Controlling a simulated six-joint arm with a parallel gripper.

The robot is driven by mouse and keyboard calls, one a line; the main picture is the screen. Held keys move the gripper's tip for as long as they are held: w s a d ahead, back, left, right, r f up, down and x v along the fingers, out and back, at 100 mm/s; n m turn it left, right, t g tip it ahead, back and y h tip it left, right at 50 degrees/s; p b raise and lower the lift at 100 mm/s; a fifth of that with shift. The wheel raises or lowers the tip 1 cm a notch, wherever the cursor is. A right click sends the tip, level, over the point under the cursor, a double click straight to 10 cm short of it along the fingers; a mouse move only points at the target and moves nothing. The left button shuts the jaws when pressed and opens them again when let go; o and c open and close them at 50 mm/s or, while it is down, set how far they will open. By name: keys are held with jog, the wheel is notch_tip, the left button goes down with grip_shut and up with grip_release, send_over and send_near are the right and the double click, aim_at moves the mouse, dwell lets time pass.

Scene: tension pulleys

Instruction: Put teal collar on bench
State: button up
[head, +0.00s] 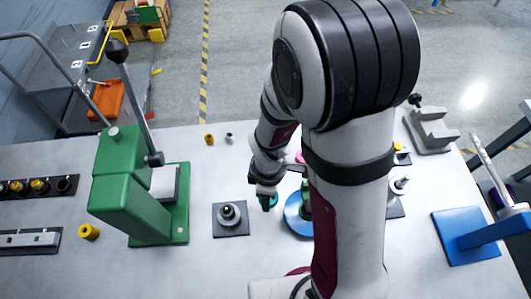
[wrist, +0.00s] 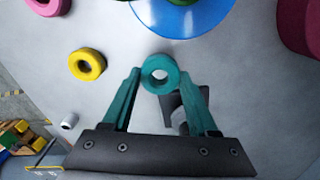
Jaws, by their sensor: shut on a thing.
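The teal collar (wrist: 160,73) is a small ring held between the tips of my gripper's teal fingers (wrist: 160,84) in the wrist view. My gripper is shut on it, with the ring's hole facing the camera. In the head view my gripper (head: 266,200) points down over the middle of the bench, and part of the teal collar (head: 274,200) shows beside the fingertips. The bench (head: 235,255) is a pale flat top. I cannot tell the exact gap between collar and bench.
A blue disc (head: 294,222) with a green part is just right of my gripper. A dark plate with a grey stepped post (head: 229,215) is left of it. A green press (head: 130,185) stands further left. A yellow collar (wrist: 87,64) and pink ring (wrist: 47,4) lie nearby. Bench space at front left is free.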

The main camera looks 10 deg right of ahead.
jog(key=shift+f, duration=1.55)
jog(key=shift+f, duration=0.15)
jog(key=o, duration=1.3)
jog(key=shift+o, duration=0.2)
